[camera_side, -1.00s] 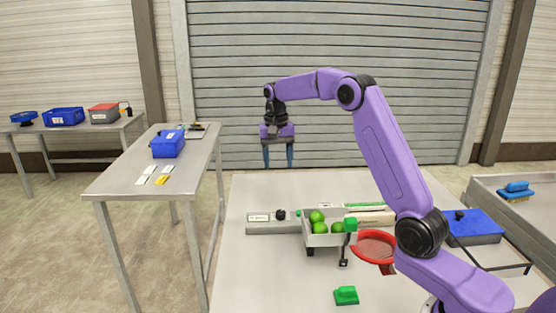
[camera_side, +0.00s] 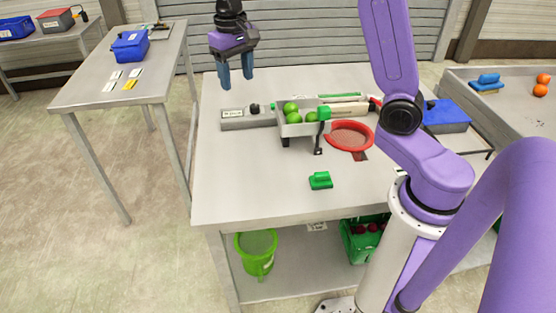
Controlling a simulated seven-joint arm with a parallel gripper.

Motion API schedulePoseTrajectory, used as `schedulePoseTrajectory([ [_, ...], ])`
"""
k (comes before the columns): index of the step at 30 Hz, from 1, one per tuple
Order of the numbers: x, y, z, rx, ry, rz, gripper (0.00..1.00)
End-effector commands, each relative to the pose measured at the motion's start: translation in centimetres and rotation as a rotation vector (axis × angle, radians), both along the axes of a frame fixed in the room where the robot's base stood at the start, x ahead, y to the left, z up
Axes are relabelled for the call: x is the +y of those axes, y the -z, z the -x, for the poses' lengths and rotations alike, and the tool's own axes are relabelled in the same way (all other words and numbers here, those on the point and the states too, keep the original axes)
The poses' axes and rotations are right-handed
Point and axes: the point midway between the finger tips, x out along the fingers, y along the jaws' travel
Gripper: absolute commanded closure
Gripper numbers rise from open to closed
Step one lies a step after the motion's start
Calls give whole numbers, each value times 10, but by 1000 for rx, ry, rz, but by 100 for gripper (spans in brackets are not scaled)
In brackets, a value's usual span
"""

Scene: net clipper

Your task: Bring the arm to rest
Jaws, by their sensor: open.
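My gripper (camera_side: 236,82) hangs above the back left part of the grey work table (camera_side: 240,195), at the end of my purple arm. Its two blue fingers point down, stand apart and hold nothing. Below and to the right of it is a grey box with a black knob (camera_side: 246,118). A small grey tray (camera_side: 292,130) with several green fruits stands to the right of that box, apart from my gripper. A red-rimmed net (camera_side: 350,135) lies to the right of the tray, partly beside my arm.
A green block (camera_side: 320,180) sits on the open front of the table. A blue box (camera_side: 446,116) is at the right. A side table with a blue bin (camera_side: 130,46) stands left. A green bucket (camera_side: 256,252) and green crate (camera_side: 362,240) are underneath.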

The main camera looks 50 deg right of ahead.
Motion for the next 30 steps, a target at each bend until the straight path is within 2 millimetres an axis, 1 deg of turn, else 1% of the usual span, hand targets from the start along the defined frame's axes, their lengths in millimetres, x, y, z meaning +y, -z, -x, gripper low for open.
schedulePoseTrajectory([
  [1, 11, -1, 16, -2, -64, -3, 40],
  [5, 35, 0, 56, -4, -229, -7, 40],
  [6, 40, 1, 69, -4, -280, -9, 40],
  [8, 48, 2, 89, -6, -355, -11, 40],
  [9, 52, 4, 102, -5, -407, -12, 40],
  [11, 57, 6, 123, -8, -483, -14, 40],
  [13, 61, 8, 147, -8, -571, -17, 40],
  [18, 61, 18, 206, -10, -786, -23, 40],
  [24, 49, 32, 270, -12, -1029, -30, 40],
  [27, 40, 38, 294, -13, -1124, -33, 40],
  [30, 34, 43, 309, -13, -1192, -35, 40],
])
